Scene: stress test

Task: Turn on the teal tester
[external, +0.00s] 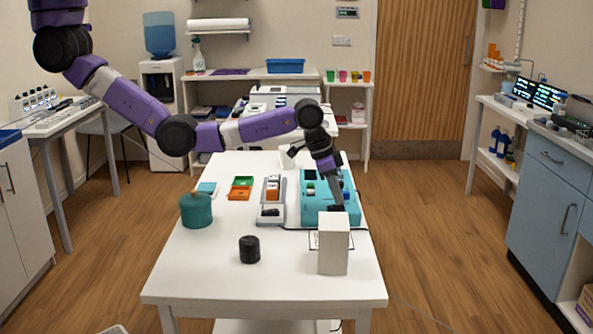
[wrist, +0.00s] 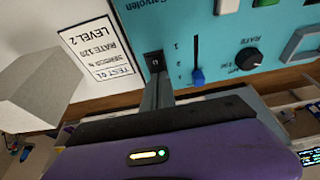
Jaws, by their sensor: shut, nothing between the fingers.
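The teal tester (external: 313,213) lies at the right of the white table. The wrist view shows its teal panel (wrist: 225,20) close up, with a black rocker switch (wrist: 154,61), a blue-capped slider (wrist: 197,76) at the low end of its slot, and a dark RATE knob (wrist: 248,59). My gripper (external: 336,207) is shut and empty, over the tester's near right part. In the wrist view my fingertips (wrist: 157,83) point at the rocker switch and overlap its lower edge. I cannot tell whether they touch it. A "0" mark shows on the switch.
A pale upright box (external: 333,247) stands close in front of the tester. A printed card (wrist: 98,48) beside the panel reads TEST 01, RATE 120, LEVEL 2. A tray (external: 270,200), teal pot (external: 196,211) and black cylinder (external: 249,249) stand left. The table's front left is clear.

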